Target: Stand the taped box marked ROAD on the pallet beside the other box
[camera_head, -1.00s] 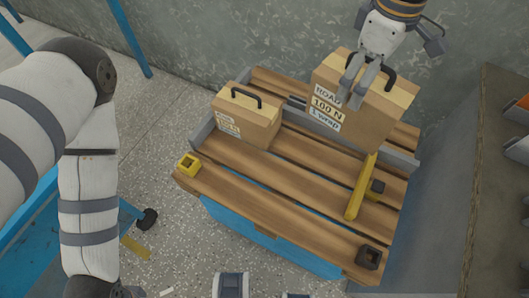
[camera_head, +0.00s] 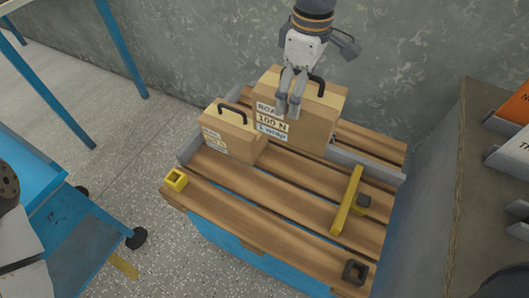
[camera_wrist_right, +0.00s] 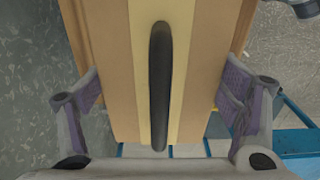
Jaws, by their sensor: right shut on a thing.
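The taped box marked ROAD (camera_head: 312,128) is tan with a pale tape strip, a dark top handle and white labels reading ROAD, 100 N and 1 wrap. It is upright at the back of the wooden pallet (camera_head: 290,190), just right of and partly behind the smaller box (camera_head: 230,142). I cannot tell whether its base touches the slats. My right gripper (camera_head: 288,106) is shut on the ROAD box, with one finger over its labelled front. In the right wrist view the box top (camera_wrist_right: 187,70) with its handle lies between the fingers. My left gripper is not in view.
A yellow bar (camera_head: 347,200) with a dark block lies on the pallet's right part. A yellow square piece (camera_head: 176,179) and a dark square piece (camera_head: 355,271) sit at its front corners. Grey rails (camera_head: 365,162) edge the back. A wall stands behind; front slats are mostly clear.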

